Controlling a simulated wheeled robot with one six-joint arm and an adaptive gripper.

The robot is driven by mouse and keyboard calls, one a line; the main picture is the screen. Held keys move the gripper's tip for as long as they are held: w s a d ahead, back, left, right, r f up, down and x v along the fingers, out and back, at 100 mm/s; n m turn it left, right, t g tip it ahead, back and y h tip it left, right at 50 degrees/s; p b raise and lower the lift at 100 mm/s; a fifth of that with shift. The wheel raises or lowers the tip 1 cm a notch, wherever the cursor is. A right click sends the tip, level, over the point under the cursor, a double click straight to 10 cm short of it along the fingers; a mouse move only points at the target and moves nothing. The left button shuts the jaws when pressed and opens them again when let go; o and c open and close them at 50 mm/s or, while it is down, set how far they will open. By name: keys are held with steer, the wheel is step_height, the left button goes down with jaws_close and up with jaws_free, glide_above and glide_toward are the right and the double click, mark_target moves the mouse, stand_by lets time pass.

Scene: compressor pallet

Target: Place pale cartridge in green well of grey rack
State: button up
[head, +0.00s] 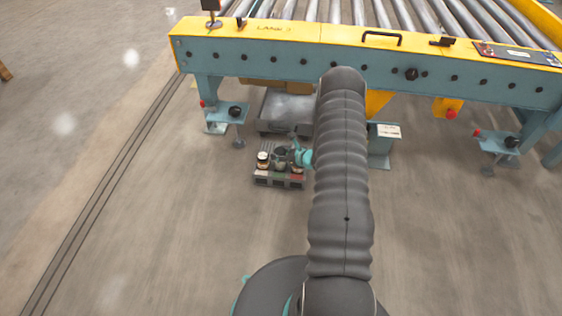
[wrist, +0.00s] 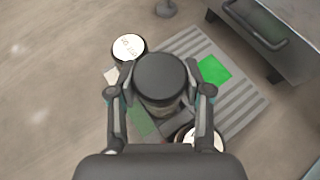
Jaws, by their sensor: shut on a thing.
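My gripper (wrist: 160,92) is shut on a dark-topped cartridge (wrist: 160,75), with one finger on each side. The cartridge's top is dark grey; its side is mostly hidden, so I cannot tell if this is the pale one. It is over the grey slatted rack (wrist: 240,108); I cannot tell whether its base touches. A bright green square (wrist: 213,70) on the rack shows bare, just right of the right finger. A duller green patch (wrist: 141,122) shows below left of the held cartridge. In the head view the rack (head: 278,180) is on the floor, left of my arm.
A white-lidded cartridge (wrist: 129,48) stands upper left of the held one. Another white-lidded one (wrist: 200,138) is partly hidden by the right finger. A grey platform (head: 288,108) lies behind the rack, under the roller conveyor (head: 290,62). The floor to the left is clear.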

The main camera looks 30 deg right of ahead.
steer(key=shift+f, duration=2)
steer(key=o, duration=1.1)
steer(key=shift+s+f+b, duration=0.1)
steer(key=shift+f+b, duration=0.05)
steer(key=shift+b, duration=0.15)
steer(key=shift+o, duration=0.2)
steer(key=shift+s, duration=0.1)
